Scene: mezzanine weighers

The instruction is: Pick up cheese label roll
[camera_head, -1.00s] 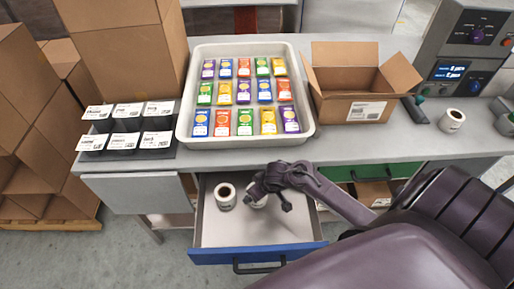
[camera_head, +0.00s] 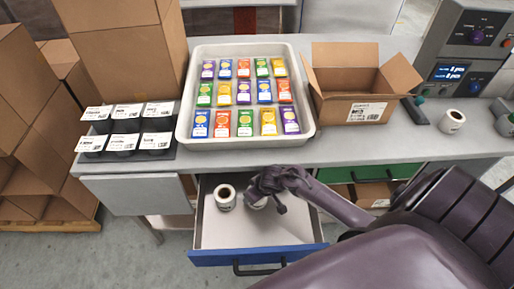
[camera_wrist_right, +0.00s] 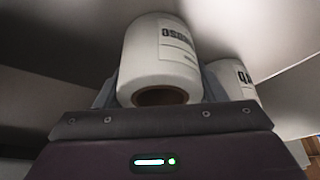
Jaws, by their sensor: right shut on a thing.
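Two white label rolls are in the open blue-fronted drawer (camera_head: 208,240). The left label roll (camera_head: 225,197) stands clear with its dark core facing up. The other label roll (camera_head: 257,202) is mostly hidden under my right gripper (camera_head: 262,190). In the right wrist view a white roll (camera_wrist_right: 160,62) with a printed label sits between the fingers, which are shut on it. A second roll (camera_wrist_right: 234,80) shows behind it to the right. The print is too partial to tell which roll is the cheese one. My left gripper is not in view.
On the counter stand a tray (camera_head: 186,125) of coloured packets, an open cardboard box (camera_head: 345,108), a rack of black holders (camera_head: 125,140) and a control unit (camera_head: 470,45). Another label roll (camera_head: 452,121) is at the right. Stacked cartons (camera_head: 30,90) fill the left.

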